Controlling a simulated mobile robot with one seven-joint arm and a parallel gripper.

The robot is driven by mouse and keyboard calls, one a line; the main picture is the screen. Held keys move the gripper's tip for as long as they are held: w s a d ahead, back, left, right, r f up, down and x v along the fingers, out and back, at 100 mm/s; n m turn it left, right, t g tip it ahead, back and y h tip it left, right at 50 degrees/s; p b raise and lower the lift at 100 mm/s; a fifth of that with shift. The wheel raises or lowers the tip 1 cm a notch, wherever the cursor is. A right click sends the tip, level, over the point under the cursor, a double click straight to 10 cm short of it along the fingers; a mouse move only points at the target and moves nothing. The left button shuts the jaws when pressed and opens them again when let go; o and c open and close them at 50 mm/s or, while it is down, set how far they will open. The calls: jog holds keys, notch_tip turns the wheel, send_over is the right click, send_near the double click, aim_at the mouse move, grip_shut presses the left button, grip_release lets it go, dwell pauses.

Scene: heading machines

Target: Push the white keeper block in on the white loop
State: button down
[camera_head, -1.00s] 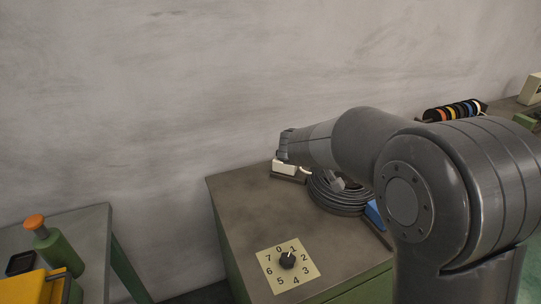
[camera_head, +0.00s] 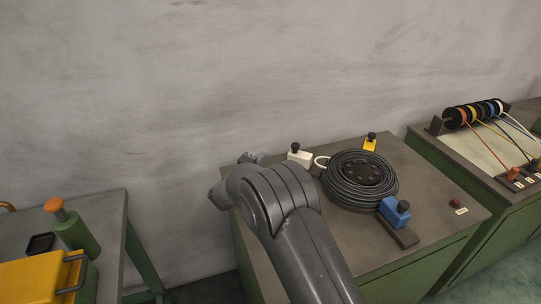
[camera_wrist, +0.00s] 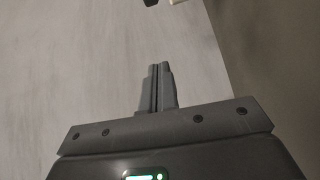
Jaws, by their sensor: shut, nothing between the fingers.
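The white keeper block (camera_head: 300,157), with a black knob on top, sits near the back edge of the bench in the head view. The white loop (camera_head: 321,162) sticks out from the left side of the black cable coil, just right of the block. I cannot tell whether the block touches the loop. My gripper (camera_wrist: 160,66) is shut and empty in the wrist view. In the head view it is mostly hidden behind my arm, left of the block and apart from it. A pale corner, perhaps the block, shows at the wrist view's top edge.
The black coil (camera_head: 345,193) lies on the bench. A yellow block (camera_head: 370,144) stands behind it and a blue block (camera_head: 394,212) in front. A red button (camera_head: 454,203) is at the right. The wall rises behind. A side table with a green bottle (camera_head: 79,236) stands left.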

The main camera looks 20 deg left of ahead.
aim_at(300, 153)
jog(key=w+d, duration=0.4)
jog(key=w, duration=0.5)
jog(key=shift+d+f, duration=0.15)
jog(key=shift+d, duration=0.25)
jog(key=shift+w, duration=0.1)
jog(key=shift+d, duration=3)
jog(key=shift+w+d, duration=0.1)
